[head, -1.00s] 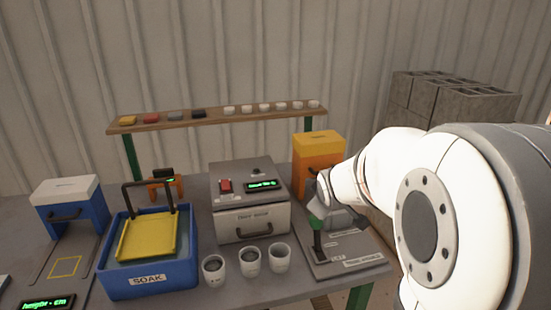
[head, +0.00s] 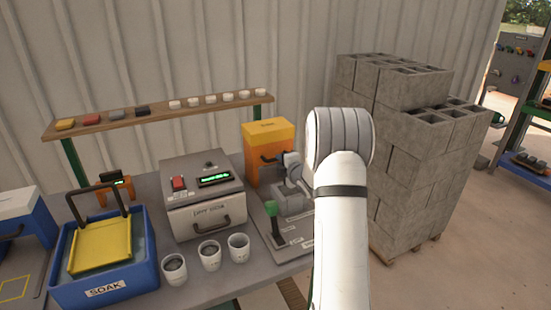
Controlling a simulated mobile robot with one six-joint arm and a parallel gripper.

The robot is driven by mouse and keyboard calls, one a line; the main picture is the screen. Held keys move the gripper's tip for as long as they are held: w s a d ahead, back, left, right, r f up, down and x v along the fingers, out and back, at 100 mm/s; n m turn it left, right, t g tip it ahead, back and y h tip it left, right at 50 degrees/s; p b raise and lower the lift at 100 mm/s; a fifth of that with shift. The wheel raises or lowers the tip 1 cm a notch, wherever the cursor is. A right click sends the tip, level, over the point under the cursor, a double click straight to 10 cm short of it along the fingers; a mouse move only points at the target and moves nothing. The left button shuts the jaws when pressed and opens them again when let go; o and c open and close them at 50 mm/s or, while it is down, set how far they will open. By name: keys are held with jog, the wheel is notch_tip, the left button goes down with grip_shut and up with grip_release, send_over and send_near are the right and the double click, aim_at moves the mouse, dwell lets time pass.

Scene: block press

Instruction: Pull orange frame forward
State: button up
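The orange frame (head: 268,135) is a box-shaped unit with a yellow-orange top, standing at the back right of the workbench. A dark handle-like bar shows on its front. My gripper (head: 281,160) is small and grey in this view, close in front of the orange frame at the height of that bar. My white arm hides part of the wrist. Whether the fingers touch or surround the bar, and whether they are open, is too small to tell. A grey press plate (head: 282,238) with a green-knobbed lever (head: 272,210) lies below the gripper.
A grey machine (head: 203,190) with a red switch and green display stands left of the orange frame. Several white cups (head: 209,251) line the bench front. A blue soak tub (head: 105,285) is at left. Concrete blocks (head: 415,170) are stacked at right. A shelf (head: 160,112) runs behind.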

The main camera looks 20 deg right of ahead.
jog(key=shift+p+x, duration=0.35)
jog(key=shift+x, duration=1.4)
grip_shut()
